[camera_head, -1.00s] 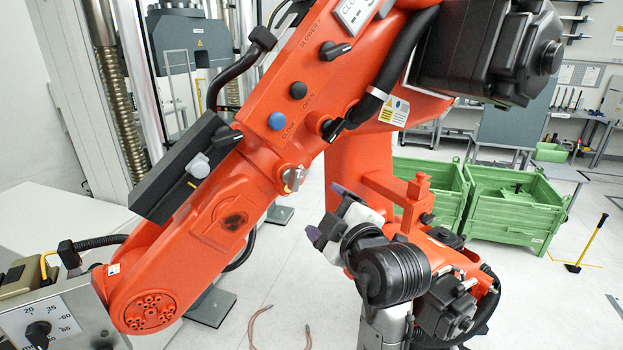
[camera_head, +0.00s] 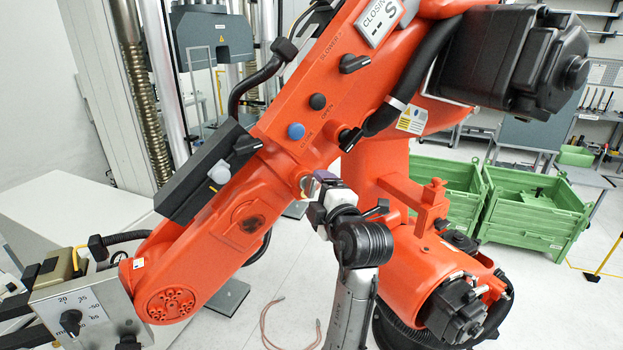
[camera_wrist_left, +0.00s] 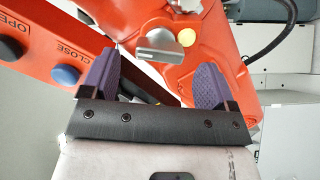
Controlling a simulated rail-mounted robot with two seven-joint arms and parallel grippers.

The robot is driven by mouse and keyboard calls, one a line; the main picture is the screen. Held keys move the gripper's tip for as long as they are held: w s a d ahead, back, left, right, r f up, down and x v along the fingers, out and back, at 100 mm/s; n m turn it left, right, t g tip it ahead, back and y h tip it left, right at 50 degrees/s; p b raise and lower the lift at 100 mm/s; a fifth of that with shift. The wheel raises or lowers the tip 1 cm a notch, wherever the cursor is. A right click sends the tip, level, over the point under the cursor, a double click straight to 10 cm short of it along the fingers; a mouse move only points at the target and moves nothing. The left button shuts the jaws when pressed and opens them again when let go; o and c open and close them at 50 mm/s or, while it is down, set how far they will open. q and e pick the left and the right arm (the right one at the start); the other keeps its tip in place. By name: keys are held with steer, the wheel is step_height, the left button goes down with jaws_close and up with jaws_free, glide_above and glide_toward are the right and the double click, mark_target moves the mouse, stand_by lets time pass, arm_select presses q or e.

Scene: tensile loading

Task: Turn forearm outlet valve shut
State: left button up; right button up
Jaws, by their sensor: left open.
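The forearm outlet valve (camera_head: 309,186), which I take to be the small silver one, sits on the lower edge of the orange forearm (camera_head: 255,222). In the left wrist view its grey lever handle (camera_wrist_left: 160,47) lies ahead of the fingers, between them across the picture, with a yellow dot (camera_wrist_left: 187,37) beside it. My left gripper (camera_head: 320,194) has purple finger pads and is close to the valve's right side in the head view. In the wrist view it (camera_wrist_left: 154,75) is open, with nothing between the pads. I cannot tell any contact. My right gripper is out of view.
Blue CLOSE (camera_head: 296,131) and black OPEN (camera_head: 318,101) buttons and black knobs (camera_head: 354,64) sit higher on the forearm. A dial box (camera_head: 82,318) stands at lower left. Green crates (camera_head: 535,215) stand at the back right. Open floor lies below the forearm.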

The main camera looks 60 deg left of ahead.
mark_target(313, 189)
arm_select(q)
steer(key=shift+w+a+p, duration=0.2)
steer(key=shift+a+p, duration=0.4)
steer(key=shift+a, duration=1.45)
steer(key=c, duration=0.9)
